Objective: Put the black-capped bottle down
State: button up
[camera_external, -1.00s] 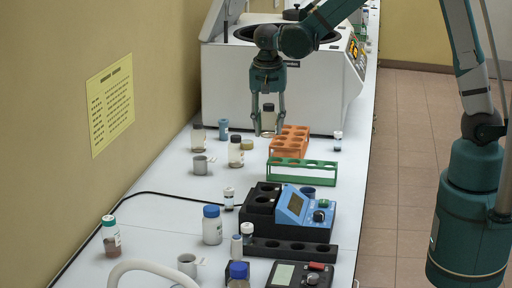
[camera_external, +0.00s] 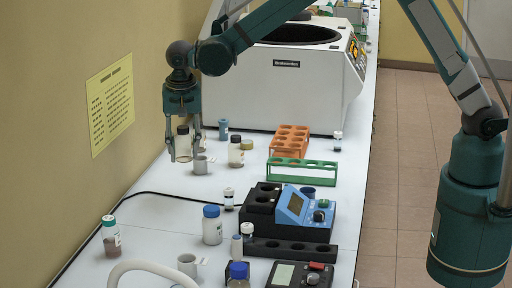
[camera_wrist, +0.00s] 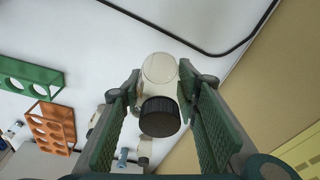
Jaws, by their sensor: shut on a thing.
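My gripper (camera_external: 183,152) is shut on the black-capped bottle, a clear bottle (camera_external: 183,149) held upright between its fingers at the left side of the bench. In the wrist view its black cap (camera_wrist: 159,117) faces the camera and its pale body (camera_wrist: 160,69) lies between the green finger pads. Whether the base touches the white bench is hard to tell.
A dark-capped bottle (camera_external: 236,152) stands further right. The orange rack (camera_external: 290,138) and green rack (camera_external: 301,171) are beyond. White bench is clear in front, toward the black cable.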

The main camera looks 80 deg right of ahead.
jog(key=n, duration=0.1)
send_over(164, 204)
jog(key=shift+a+f, duration=0.25)
jog(key=shift+f, duration=0.4)
jog(key=shift+f, duration=3.15)
jog(key=shift+f, duration=0.1)
jog(key=shift+f, duration=1.75)
jog(key=shift+f, duration=0.15)
jog(key=o, duration=0.9)
jog(key=shift+o, duration=0.2)
